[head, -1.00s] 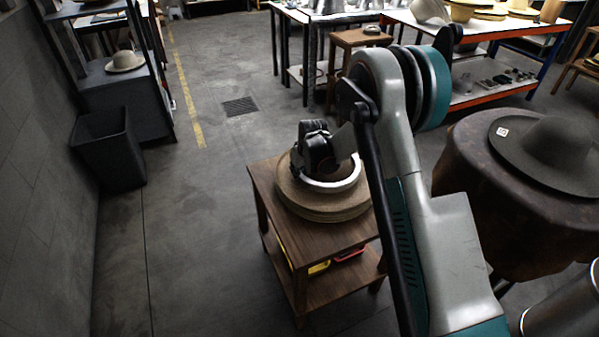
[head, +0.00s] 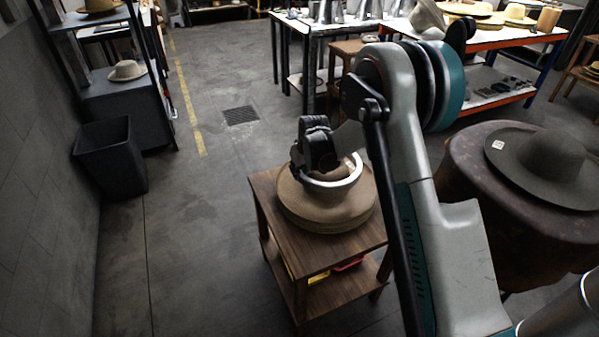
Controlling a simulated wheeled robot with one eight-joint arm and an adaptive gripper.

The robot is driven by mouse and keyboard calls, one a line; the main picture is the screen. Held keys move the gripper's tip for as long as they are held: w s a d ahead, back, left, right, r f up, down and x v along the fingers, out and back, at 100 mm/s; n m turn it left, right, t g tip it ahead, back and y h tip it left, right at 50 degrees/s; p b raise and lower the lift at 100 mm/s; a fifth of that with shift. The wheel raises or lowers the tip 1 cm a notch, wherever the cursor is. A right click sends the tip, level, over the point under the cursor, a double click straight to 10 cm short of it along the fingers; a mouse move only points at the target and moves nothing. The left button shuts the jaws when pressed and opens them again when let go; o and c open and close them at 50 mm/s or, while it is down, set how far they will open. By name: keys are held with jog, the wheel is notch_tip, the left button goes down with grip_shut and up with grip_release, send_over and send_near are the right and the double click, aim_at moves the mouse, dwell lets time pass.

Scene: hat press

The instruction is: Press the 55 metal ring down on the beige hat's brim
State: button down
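The beige hat (head: 310,212) lies on a small wooden table, its wide brim on what looks like a stack of similar layers. The pale metal ring (head: 340,188) is around the hat's crown, above the brim; whether it touches the brim all round cannot be told. Its number cannot be read. My gripper (head: 320,166) is at the ring's left side, pointing down over the crown and the ring's edge. Its fingertips are hidden behind its own dark body, so its grip on the ring cannot be made out. My arm hides the table's right side.
The wooden table (head: 268,205) has a lower shelf with yellow and red items. A dark grey hat (head: 552,160) lies on a brown rounded stand (head: 470,190) at the right. A black bin (head: 110,155) stands at the left wall. The floor left of the table is clear.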

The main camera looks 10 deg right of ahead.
jog(key=shift+r+p, duration=1.35)
jog(key=shift+r, duration=1.6)
